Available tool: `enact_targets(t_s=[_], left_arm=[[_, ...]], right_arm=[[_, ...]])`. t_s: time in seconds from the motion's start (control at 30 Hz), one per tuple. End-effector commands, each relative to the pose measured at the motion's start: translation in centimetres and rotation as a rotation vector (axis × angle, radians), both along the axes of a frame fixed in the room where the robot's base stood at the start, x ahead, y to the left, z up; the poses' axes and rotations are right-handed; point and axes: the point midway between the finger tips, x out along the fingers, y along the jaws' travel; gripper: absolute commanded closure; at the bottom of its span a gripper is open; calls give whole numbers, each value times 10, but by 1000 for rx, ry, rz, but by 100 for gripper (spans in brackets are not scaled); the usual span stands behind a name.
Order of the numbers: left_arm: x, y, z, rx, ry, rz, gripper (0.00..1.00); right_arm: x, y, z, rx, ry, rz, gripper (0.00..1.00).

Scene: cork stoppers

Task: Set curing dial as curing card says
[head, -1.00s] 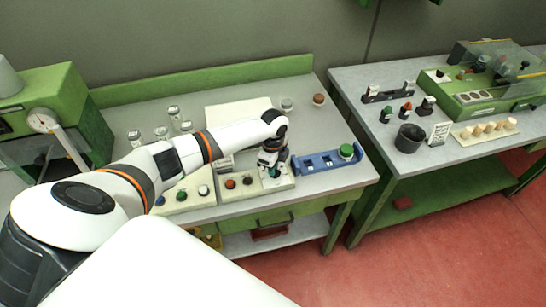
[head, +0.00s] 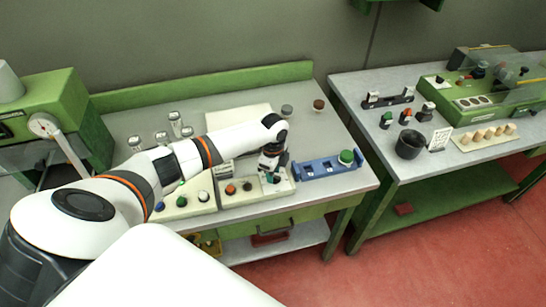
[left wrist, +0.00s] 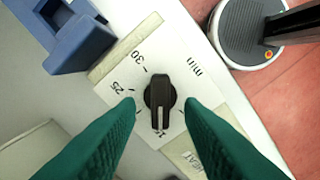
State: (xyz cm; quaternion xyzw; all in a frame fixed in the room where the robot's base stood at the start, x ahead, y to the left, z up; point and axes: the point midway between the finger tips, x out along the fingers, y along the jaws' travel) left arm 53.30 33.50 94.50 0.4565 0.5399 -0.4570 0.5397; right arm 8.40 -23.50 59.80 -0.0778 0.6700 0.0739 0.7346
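The curing dial (left wrist: 160,96) is a black round knob with a raised bar, on a pale panel in the left wrist view. Its bar lies nearly along the picture's vertical. Printed marks "25", "30" and "min" show around it; lower marks are partly hidden. My left gripper (left wrist: 161,106) has teal fingers spread on both sides of the knob, with small gaps. In the head view the left gripper (head: 271,176) is over the right end of the control panel. A small upright card (head: 225,171) stands behind the panel; its writing is too small to read.
A blue holder (head: 325,165) with a green-topped piece stands right of the panel. Glass jars (head: 174,118) stand behind my left arm. A second table (head: 385,85) on the right holds a dark cup (head: 410,144), another card (head: 439,139) and a cork tray (head: 483,137).

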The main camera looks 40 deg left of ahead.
Motion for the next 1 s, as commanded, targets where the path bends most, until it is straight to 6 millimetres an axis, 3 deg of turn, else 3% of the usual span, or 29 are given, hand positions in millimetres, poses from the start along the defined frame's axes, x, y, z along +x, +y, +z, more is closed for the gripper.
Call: enact_targets(t_s=[0.4, 0.6, 1.0], left_arm=[[1, 1, 79, 1, -7, 0, 65], [1, 0, 107, 0, -5, 0, 65], [0, 1, 115, 1, -2, 1, 65]], right_arm=[[0, 0, -26, 0, 0, 0, 58], [0, 0, -32, 0, 0, 0, 58], [0, 0, -33, 0, 0, 0, 58]])
